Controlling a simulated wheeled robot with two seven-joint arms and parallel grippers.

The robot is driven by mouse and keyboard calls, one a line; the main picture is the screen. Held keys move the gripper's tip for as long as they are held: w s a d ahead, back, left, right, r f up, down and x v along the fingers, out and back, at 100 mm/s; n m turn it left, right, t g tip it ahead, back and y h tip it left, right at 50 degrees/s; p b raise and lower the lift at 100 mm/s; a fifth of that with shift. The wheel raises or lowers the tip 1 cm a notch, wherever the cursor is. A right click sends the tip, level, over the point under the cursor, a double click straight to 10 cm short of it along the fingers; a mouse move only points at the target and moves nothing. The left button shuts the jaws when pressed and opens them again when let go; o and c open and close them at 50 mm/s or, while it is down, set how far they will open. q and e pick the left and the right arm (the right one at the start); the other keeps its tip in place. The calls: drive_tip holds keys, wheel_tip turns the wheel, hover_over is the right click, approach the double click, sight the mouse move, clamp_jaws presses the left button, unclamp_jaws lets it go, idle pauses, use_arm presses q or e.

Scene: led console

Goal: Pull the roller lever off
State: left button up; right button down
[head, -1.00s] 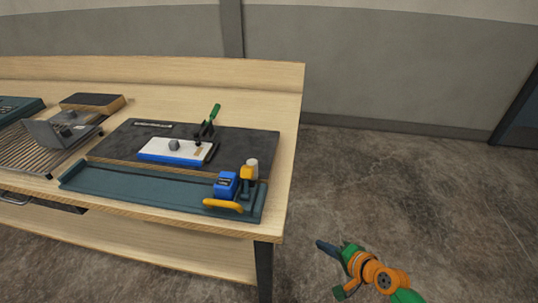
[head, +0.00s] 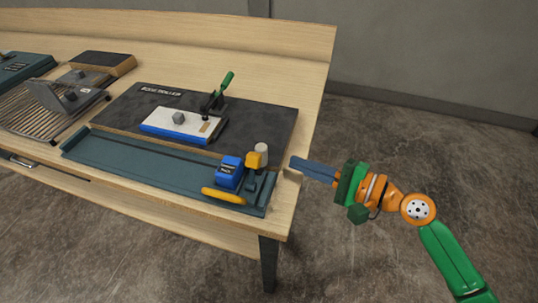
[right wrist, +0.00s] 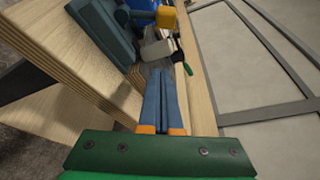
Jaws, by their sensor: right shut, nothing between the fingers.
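A dark board labelled as a roller (head: 255,118) lies on the table. It carries a white and blue block (head: 182,123) and a black clamp with an upright, tilted green-handled lever (head: 226,82). In front of it, a teal tray (head: 140,165) holds a blue unit (head: 230,171), a yellow block with a pale roller (head: 261,153) beside it, and a low yellow bar handle (head: 223,196). I cannot tell which part is the roller lever. My right gripper (head: 293,164) is shut and empty, just right of the pale roller and apart from it. The roller (right wrist: 158,50) shows ahead of the fingertips (right wrist: 162,73) in the right wrist view.
The wooden table's right edge (head: 308,140) is close to my right gripper. A ribbed metal rack (head: 50,110) and a dark-topped wooden block (head: 103,63) stand at the left. The floor to the right is free.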

sight(271, 163)
drive_tip(key=x, duration=0.4)
drive_tip(key=p+x, duration=0.1)
drive_tip(key=x, duration=0.2)
drive_tip(key=shift+w+a+r, duration=0.2)
drive_tip(key=shift+a, duration=0.15)
drive_tip(key=s+p, duration=0.1)
drive_tip(key=s+r+p, duration=0.1)
drive_tip(key=p, duration=0.1)
drive_tip(key=shift+s+a+r, duration=0.15)
drive_tip(key=shift+a+r, duration=0.1)
drive_tip(key=shift+r, duration=0.05)
drive_tip(key=shift+s+r+p, duration=0.1)
drive_tip(key=shift+s+p, duration=0.25)
drive_tip(key=shift+s, duration=0.35)
drive_tip(key=shift+a, duration=0.1)
drive_tip(key=shift+w, duration=0.15)
